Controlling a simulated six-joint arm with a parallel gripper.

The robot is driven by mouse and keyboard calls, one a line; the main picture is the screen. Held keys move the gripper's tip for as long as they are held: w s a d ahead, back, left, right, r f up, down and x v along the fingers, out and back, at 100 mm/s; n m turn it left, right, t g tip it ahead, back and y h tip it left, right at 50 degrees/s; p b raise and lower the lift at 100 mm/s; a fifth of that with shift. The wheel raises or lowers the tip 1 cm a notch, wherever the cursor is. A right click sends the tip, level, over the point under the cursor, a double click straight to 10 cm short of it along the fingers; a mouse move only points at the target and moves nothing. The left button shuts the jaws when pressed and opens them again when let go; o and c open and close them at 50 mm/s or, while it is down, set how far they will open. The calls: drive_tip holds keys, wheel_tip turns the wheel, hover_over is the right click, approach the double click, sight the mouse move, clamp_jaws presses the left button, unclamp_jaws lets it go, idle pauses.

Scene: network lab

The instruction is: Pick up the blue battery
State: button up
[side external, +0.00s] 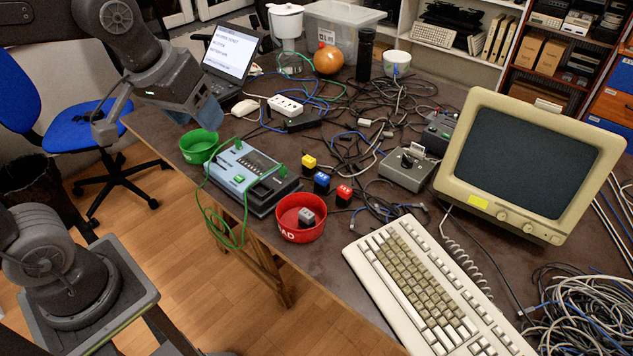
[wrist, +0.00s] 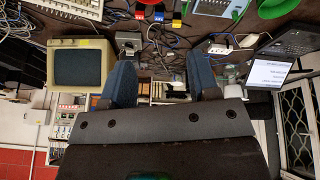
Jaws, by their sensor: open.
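The blue battery (side external: 321,182) stands on the table between a yellow battery (side external: 309,164) and a red battery (side external: 344,193). In the wrist view the blue battery (wrist: 158,15) is small near the top edge. My gripper (side external: 160,119) is open and empty, raised at the left edge of the table, well away from the batteries. In the wrist view its two blue-padded fingers (wrist: 163,75) stand wide apart with nothing between them. A light grey battery (side external: 306,216) is in the red bowl (side external: 290,233).
A blue-grey tester (side external: 235,178) with green clips and cable sits left of the batteries. A green bowl (side external: 190,150) lies near my gripper. The keyboard (side external: 430,290), monitor (side external: 520,160), laptop (side external: 230,52) and tangled cables crowd the table.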

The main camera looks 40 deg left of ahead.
drive_tip(key=w+f+n+g, duration=0.2)
drive_tip(key=w+n, duration=0.4)
drive_tip(key=w, duration=0.8)
drive_tip(key=n+g, duration=0.3)
drive_tip(key=n, duration=0.6)
hover_over(322, 176)
wheel_tip(322, 176, down, 27)
drive_tip(key=shift+s+d, duration=0.15)
drive_tip(key=shift+w+f, duration=0.2)
drive_tip(key=shift+f, duration=2.7)
drive_tip(key=shift+c, duration=0.2)
clamp_jaws()
